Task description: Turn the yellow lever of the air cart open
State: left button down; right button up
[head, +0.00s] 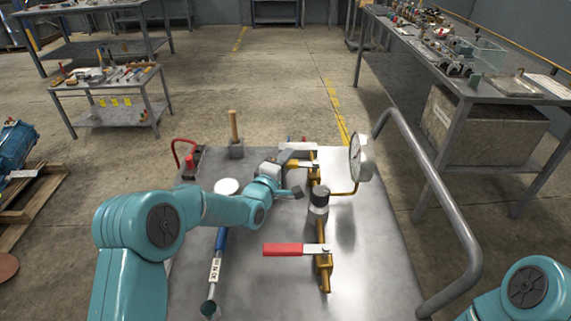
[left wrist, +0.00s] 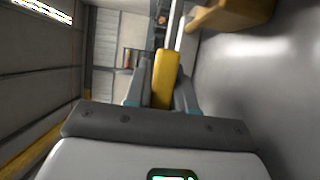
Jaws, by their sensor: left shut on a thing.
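The air cart (head: 375,270) fills the lower middle of the head view, with a grey metal top. A brass valve (head: 315,172) sits on the far part of its pipe. The yellow lever's metal arm (head: 302,163) reaches left from that valve, roughly across the pipe; my gripper hides most of its grip. In the left wrist view the yellow grip (left wrist: 165,80) stands between my two fingers. My left gripper (head: 290,170) is shut on it. My right gripper is out of view; only a link of that arm shows at the lower right.
A red lever (head: 283,250) sticks out left from the nearer valve. A black-capped fitting (head: 319,200) and a gauge (head: 358,158) stand close by. A blue-handled hose wand (head: 220,240) lies left. A grey rail (head: 430,190) curves along the right side.

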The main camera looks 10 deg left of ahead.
pick_arm(q)
jog(key=shift+w+f+m+h+b, duration=0.1)
jog(key=shift+w+m+h+b, duration=0.1)
jog(key=shift+m+h+b, duration=0.15)
jog(key=shift+w+h, duration=0.1)
jog(key=shift+h, duration=0.15)
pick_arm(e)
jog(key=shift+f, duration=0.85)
pick_arm(q)
jog(key=c, duration=1)
grip_release()
jog(key=shift+c, duration=0.2)
